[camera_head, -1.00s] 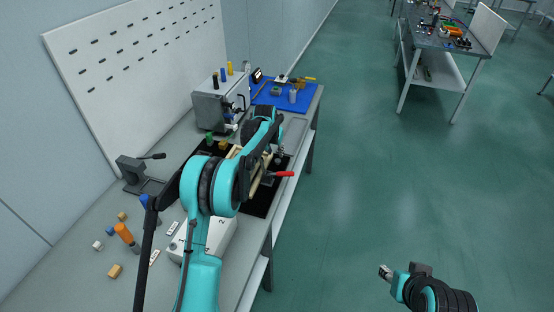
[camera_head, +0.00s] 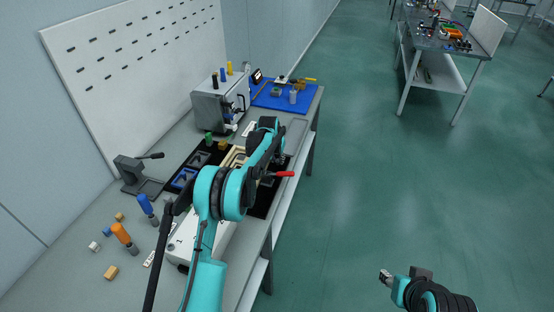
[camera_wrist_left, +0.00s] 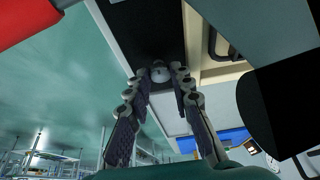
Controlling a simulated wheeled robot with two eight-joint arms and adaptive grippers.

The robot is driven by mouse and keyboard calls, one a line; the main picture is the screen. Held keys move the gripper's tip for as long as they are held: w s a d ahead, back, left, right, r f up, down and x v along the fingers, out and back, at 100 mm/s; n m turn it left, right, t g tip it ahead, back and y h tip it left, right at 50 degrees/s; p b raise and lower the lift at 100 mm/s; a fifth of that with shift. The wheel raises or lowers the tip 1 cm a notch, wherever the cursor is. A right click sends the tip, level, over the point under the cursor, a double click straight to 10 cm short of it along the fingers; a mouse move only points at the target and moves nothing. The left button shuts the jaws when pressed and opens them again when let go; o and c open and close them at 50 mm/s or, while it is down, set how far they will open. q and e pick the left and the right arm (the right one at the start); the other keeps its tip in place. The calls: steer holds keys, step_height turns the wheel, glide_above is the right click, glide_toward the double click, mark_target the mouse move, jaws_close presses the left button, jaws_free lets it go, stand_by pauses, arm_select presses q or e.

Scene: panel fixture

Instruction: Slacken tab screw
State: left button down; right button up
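In the left wrist view, my left gripper (camera_wrist_left: 160,77) points at a small grey round-topped piece (camera_wrist_left: 159,71) on a dark surface. Its two dark fingers are spread, one on each side of the piece, with narrow gaps seeming to show. I cannot tell whether this piece is the tab screw. In the head view, my left arm reaches over the bench fixture and hides most of the work spot and its fingers. A red handle (camera_head: 283,173) sticks out beside it and fills the upper left of the wrist view (camera_wrist_left: 22,18). My right gripper (camera_head: 386,274) hangs over open floor, its fingers too small to judge.
A grey machine (camera_head: 219,108) and a blue mat (camera_head: 270,101) with parts stand at the bench's far end. A grey clamp (camera_head: 133,174), an orange-handled tool (camera_head: 121,233) and a blue-handled tool (camera_head: 146,205) are at left.

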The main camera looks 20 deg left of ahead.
stand_by(0.3)
arm_select(q)
steer(key=n+y, duration=0.1)
steer(key=n, duration=0.1)
steer(key=n+p, duration=0.1)
steer(key=n, duration=0.1)
steer(key=n+y, duration=0.1)
steer(key=n, duration=0.1)
steer(key=shift+w+d+n+y, duration=0.1)
steer(key=shift+d+n+y, duration=0.2)
steer(key=shift+d, duration=0.05)
steer(key=n+g+y+p, duration=0.1)
steer(key=n, duration=0.2)
steer(key=shift+w+d+n, duration=0.1)
steer(key=shift+n, duration=0.2)
steer(key=shift+w+d+n+g+y+p, duration=0.15)
steer(key=shift+n+g+p, duration=0.25)
steer(key=shift+n, duration=0.55)
steer(key=shift+a+n+g+y+p, duration=0.1)
steer(key=shift+n+g+y+p, duration=0.25)
steer(key=shift+n, duration=0.6)
steer(key=c, duration=1.6)
jaws_free()
